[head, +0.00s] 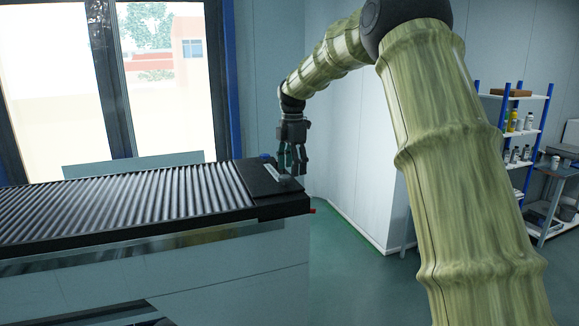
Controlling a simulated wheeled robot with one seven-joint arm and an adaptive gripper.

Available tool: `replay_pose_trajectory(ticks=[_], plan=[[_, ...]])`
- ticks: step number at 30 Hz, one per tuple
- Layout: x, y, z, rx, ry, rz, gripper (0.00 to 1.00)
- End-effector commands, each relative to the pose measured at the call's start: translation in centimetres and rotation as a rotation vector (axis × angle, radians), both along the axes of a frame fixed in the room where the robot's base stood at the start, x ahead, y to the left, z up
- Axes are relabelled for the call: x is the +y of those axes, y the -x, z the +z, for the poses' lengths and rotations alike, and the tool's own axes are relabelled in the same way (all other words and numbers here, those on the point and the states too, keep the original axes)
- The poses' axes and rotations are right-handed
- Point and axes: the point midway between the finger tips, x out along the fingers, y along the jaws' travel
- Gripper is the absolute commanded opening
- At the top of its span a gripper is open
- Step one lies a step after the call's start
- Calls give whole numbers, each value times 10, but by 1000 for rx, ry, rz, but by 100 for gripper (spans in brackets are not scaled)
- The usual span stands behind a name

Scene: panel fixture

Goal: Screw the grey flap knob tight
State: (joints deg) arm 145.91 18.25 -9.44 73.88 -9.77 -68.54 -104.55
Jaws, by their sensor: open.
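My gripper (291,167) points down over the right end of a dark roller conveyor (262,188), at a black flat plate there. It is open, with its fingers close above or at a small light grey bar-like part (277,173) on that plate. I cannot make out the grey flap knob; it may be hidden by the fingers or too small to tell. Whether the fingers touch anything is not clear.
A small blue part (266,157) sits at the plate's back edge, and a small red part (312,211) sticks out at the conveyor's right end. A shelf rack (520,132) with bottles stands far right. Green floor (345,265) is clear beside the conveyor.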

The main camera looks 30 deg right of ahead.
Motion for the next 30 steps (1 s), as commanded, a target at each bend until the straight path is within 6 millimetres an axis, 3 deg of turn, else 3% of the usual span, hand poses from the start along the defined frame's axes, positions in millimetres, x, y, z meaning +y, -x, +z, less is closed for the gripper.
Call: replay_pose_trajectory(ticks=[4,14,20,22,24,30], plan=[[2,-17,-21,17,1,2,58],[-1,-3,-15,1,1,-1,58],[-2,-7,-17,7,2,-3,27],[-3,-9,-20,13,2,-4,25],[-4,-11,-23,16,2,-4,13],[-2,-15,-25,16,2,-2,11]])
